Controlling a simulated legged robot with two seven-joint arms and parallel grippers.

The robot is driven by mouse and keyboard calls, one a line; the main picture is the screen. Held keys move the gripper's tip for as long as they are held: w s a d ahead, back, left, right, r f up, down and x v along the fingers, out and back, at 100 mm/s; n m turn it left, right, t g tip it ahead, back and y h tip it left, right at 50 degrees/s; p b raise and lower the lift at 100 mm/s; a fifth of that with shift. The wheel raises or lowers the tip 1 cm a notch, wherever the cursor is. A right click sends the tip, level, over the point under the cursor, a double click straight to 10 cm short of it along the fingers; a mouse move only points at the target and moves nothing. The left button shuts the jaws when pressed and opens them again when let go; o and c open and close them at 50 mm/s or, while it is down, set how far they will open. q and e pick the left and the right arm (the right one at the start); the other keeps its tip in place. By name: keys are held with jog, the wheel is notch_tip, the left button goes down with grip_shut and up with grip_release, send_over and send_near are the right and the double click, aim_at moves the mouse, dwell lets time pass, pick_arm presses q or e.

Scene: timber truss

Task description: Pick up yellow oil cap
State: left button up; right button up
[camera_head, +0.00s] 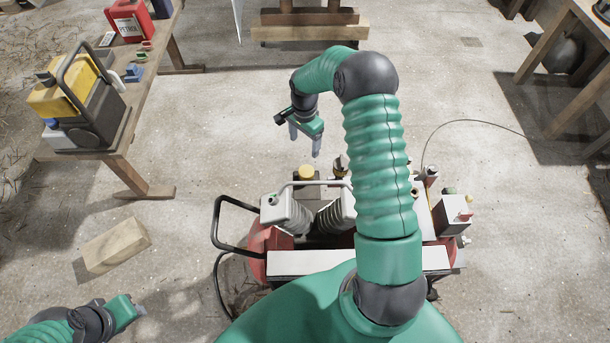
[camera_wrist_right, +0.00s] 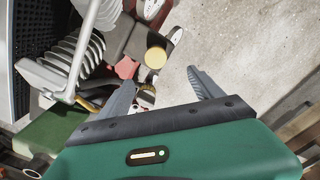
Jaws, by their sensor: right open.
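The yellow oil cap (camera_head: 306,172) sits on the far side of the red and grey engine machine (camera_head: 290,212). In the right wrist view the round yellow cap (camera_wrist_right: 155,58) shows just beyond and between the fingertips, nearer the left finger. My right gripper (camera_head: 304,140) is above and beyond the cap in the head view, fingers pointing down, open and empty. In the right wrist view its fingers (camera_wrist_right: 158,76) are spread apart and do not touch the cap. My left gripper (camera_head: 138,312) is at the lower left, far from the machine; its jaw state is unclear.
A wooden table (camera_head: 140,110) at left holds a yellow and black machine (camera_head: 75,95) and a red petrol can (camera_head: 130,20). A wooden block (camera_head: 115,247) lies on the floor. A grey handle and finned cylinders (camera_wrist_right: 70,65) stand beside the cap.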

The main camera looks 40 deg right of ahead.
send_near(306, 170)
jog(key=shift+w+a+f+b, duration=0.1)
jog(key=shift+a+f+b, duration=0.25)
jog(key=shift+a+f, duration=0.2)
jog(key=f, duration=0.5)
jog(key=d+f+b, duration=0.1)
jog(key=f, duration=0.1)
jog(key=shift+s+f, duration=0.3)
jog(key=shift+w+f, duration=0.1)
jog(key=shift+f, duration=0.1)
jog(key=c, duration=0.4)
pick_arm(q)
jog(key=shift+s+a+f, duration=0.15)
jog(key=shift+f, duration=0.25)
jog(key=shift+s+a+f, duration=0.1)
jog(key=shift+s+f, duration=0.05)
jog(key=shift+f, duration=0.25)
pick_arm(e)
jog(key=c, duration=1.1)
jog(key=shift+o, duration=0.2)
jog(key=shift+r, duration=0.1)
